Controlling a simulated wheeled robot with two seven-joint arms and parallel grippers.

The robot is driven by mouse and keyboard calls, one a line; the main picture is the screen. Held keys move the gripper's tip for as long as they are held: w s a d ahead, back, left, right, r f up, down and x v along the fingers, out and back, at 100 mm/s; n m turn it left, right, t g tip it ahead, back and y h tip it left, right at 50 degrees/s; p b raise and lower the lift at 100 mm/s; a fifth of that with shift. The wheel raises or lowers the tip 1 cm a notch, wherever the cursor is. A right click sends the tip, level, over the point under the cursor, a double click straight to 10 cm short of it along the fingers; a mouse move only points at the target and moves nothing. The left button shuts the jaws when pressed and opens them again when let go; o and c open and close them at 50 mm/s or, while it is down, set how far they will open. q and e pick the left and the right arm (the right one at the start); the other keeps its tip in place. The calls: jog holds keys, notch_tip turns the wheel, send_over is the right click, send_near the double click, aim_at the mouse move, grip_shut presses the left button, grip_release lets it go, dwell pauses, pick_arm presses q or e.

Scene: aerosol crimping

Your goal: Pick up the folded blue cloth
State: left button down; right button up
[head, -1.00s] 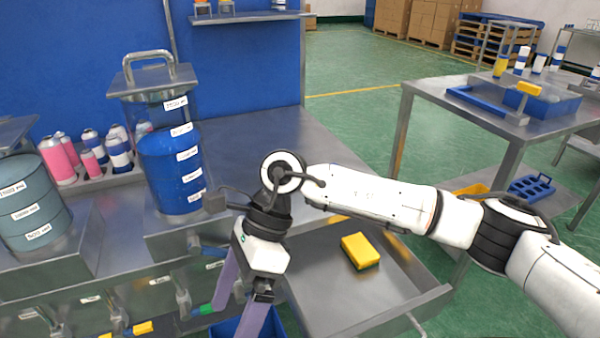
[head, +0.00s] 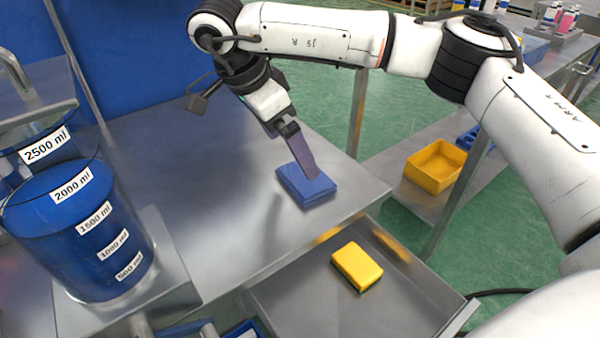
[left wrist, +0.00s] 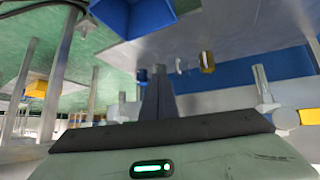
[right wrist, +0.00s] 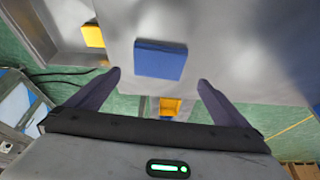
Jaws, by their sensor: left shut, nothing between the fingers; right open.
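The folded blue cloth (head: 306,186) lies flat on the steel bench top near its right front edge. My right gripper (head: 312,176) is over it, pointing down, and one finger covers part of the cloth in the head view. In the right wrist view the cloth (right wrist: 160,60) shows as a blue rectangle in the gap between the two spread fingers (right wrist: 158,80), slightly beyond their tips. The right gripper is open and empty; whether it touches the cloth cannot be told. My left gripper (left wrist: 157,92) shows only in its wrist view, shut and empty, below the bench area.
An open steel drawer (head: 400,300) holding a yellow sponge (head: 357,266) sticks out below the bench front. A graduated tank of blue liquid (head: 75,230) stands at the left. A yellow bin (head: 435,165) sits on a shelf at the right. The bench top (head: 200,150) around the cloth is mostly clear.

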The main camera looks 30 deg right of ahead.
aim_at(303, 177)
jog(key=x, duration=0.8)
jog(key=shift+s+a+f, duration=0.2)
jog(key=shift+s+a, duration=0.05)
jog(key=shift+a, duration=0.05)
jog(key=c, duration=0.9)
